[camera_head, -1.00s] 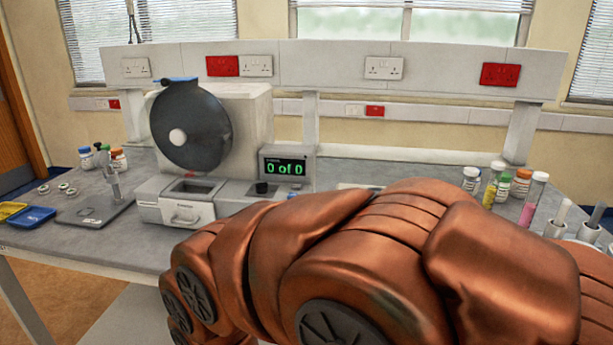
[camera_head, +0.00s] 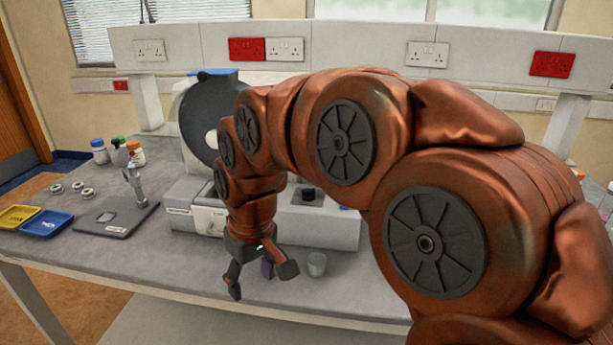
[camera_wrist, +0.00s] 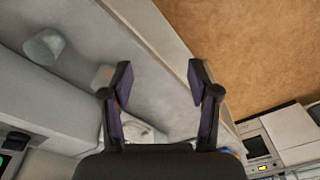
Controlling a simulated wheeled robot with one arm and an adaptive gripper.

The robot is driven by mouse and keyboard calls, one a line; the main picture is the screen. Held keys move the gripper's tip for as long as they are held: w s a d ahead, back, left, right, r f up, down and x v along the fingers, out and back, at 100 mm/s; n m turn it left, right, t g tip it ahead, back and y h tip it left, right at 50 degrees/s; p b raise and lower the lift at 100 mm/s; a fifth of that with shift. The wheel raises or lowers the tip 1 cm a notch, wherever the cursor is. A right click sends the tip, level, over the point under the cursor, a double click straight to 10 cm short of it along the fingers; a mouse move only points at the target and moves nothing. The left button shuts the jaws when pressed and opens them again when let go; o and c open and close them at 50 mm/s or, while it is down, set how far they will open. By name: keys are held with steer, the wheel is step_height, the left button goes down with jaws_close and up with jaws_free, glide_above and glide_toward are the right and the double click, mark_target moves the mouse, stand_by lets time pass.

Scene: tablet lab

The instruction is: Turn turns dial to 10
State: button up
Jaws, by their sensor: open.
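The dial looks to be the small black knob (camera_head: 308,194) on top of the grey tester base (camera_head: 335,228), just right of my arm in the head view. Its markings cannot be read. The tester's dark round drum (camera_head: 207,112) stands behind, partly covered by my arm. The display box is hidden behind my arm in the head view; a sliver of a dark screen with green marks (camera_wrist: 5,160) shows in the wrist view. My gripper (camera_head: 262,275) points down in front of the base, left of and nearer than the knob. Its fingers (camera_wrist: 161,80) are spread and empty.
A small clear cup (camera_head: 317,264) stands on the bench just right of my gripper; it shows in the wrist view (camera_wrist: 44,46). A flat plate with a stand (camera_head: 120,213), blue tray (camera_head: 46,224), yellow tray (camera_head: 18,216) and bottles (camera_head: 100,151) are left. The bench's front edge is close.

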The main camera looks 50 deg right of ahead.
steer(key=w+d+r+m+t+p, duration=0.1)
steer(key=w+d+r, duration=0.2)
steer(key=d, duration=0.2)
steer(key=w+d+r+t, duration=0.1)
steer(key=w+d+r, duration=0.2)
steer(key=d, duration=0.2)
steer(key=m+t+h+p, duration=0.1)
steer(key=m+h+p, duration=0.1)
glide_toward(310, 191)
steer(key=p+x, duration=0.2)
steer(key=x, duration=0.6)
steer(key=shift+r, duration=0.1)
steer(key=c, duration=1.1)
steer(key=shift+b, duration=0.35)
jaws_close()
